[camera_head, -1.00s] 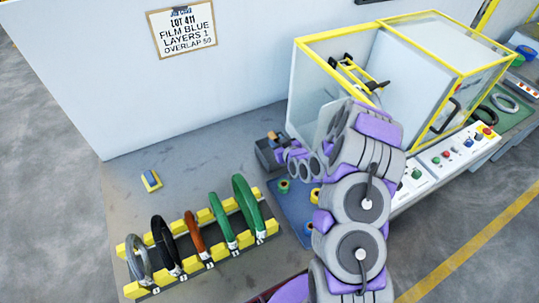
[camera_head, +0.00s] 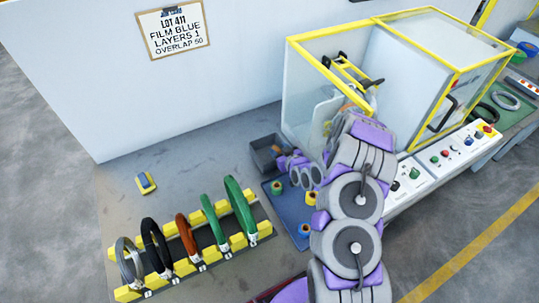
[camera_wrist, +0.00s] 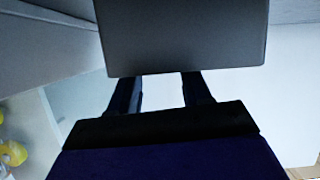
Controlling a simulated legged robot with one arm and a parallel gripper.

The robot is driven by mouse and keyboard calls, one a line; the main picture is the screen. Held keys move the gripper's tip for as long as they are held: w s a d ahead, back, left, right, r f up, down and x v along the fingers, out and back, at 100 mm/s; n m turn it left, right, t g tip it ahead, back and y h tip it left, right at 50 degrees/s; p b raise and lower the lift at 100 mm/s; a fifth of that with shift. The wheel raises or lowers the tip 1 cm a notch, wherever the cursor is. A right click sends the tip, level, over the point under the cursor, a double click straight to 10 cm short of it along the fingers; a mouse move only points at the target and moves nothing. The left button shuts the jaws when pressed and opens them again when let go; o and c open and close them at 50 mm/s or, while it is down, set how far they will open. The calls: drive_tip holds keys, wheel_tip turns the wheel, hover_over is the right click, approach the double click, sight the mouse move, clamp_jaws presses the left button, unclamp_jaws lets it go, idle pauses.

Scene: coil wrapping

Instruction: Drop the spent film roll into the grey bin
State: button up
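The grey bin (camera_head: 266,145) stands on the bench left of the yellow-framed machine, beside the back end of the blue mat. My gripper (camera_head: 282,158) is at the bin's right side in the head view, small and partly merged with my purple and grey arm. In the wrist view, its two dark fingers (camera_wrist: 161,92) stand apart with only a pale gap between them, so it looks open and empty. The bin's inside is dark, and I cannot make out a roll in it. I cannot tell which roll is the spent one.
Small coloured rolls, including a green one (camera_head: 277,187) and a blue one (camera_head: 305,230), stand on the blue mat (camera_head: 288,212). A yellow rack (camera_head: 190,245) holds several coils. The glass-sided machine (camera_head: 385,75) rises close behind my arm.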

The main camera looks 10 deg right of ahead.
drive_tip(key=shift+o, duration=1)
drive_tip(key=shift+d, duration=0.45)
drive_tip(key=shift+a, duration=1.2)
drive_tip(key=shift+s+d, duration=0.1)
drive_tip(key=shift+d, duration=0.35)
drive_tip(key=s+d, duration=0.1)
drive_tip(key=s+r, duration=0.1)
drive_tip(key=shift+s+d+r+p, duration=0.2)
drive_tip(key=shift+s+d+p, duration=0.2)
drive_tip(key=a+p+v, duration=0.2)
drive_tip(key=p+v, duration=0.5)
drive_tip(key=v, duration=0.6)
drive_tip(key=shift+s+p, duration=0.35)
drive_tip(key=shift+p, duration=0.05)
drive_tip(key=shift+d+r, duration=0.1)
drive_tip(key=shift+d, duration=0.15)
drive_tip(key=shift+w, duration=0.1)
